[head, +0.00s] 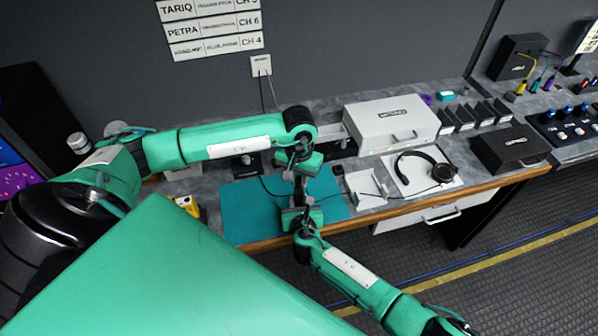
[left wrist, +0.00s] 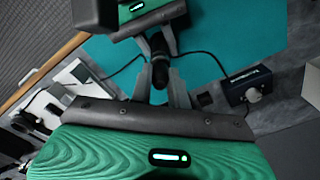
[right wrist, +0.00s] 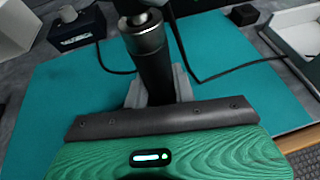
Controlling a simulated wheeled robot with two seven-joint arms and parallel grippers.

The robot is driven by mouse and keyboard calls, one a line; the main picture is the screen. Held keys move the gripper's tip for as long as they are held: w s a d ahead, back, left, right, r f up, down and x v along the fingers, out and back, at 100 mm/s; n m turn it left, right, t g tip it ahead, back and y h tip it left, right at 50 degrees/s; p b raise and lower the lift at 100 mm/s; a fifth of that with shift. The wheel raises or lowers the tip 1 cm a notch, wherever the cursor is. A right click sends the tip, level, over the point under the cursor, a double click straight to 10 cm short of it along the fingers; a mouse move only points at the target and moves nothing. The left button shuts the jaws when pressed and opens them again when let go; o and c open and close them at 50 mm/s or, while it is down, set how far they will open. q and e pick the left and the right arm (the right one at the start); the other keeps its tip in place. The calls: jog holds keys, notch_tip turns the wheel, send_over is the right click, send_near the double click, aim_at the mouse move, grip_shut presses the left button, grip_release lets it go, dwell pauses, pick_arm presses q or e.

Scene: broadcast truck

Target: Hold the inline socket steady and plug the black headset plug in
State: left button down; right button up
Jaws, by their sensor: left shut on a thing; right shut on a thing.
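My left gripper (head: 299,175) is shut on a short black piece that looks like the headset plug (left wrist: 160,76), above the teal mat. My right gripper (head: 300,202) faces it from the front edge side and is shut on a long black cylinder with a silver collar, which looks like the inline socket (right wrist: 153,68). The two pieces are roughly in line, end to end, between the grippers. Fingers hide part of the join, so I cannot tell how far the plug is in. The headset (head: 428,170) lies on a white pad at right, its thin cable running toward the grippers.
The teal mat (head: 240,208) lies below. A small black box with a knob (left wrist: 247,83) stands on the grey bench with a cable. A white open tray (head: 366,189) and a large grey case (head: 391,123) stand to the right. The wooden bench edge is in front.

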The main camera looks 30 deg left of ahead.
aim_at(299, 177)
pick_arm(q)
jog(key=shift+f, duration=0.35)
jog(key=c, duration=1.3)
grip_release()
jog(key=shift+o, duration=0.2)
notch_tip(299, 177, up, 12)
pick_arm(e)
jog(key=o, duration=1.1)
jog(key=shift+s, duration=0.1)
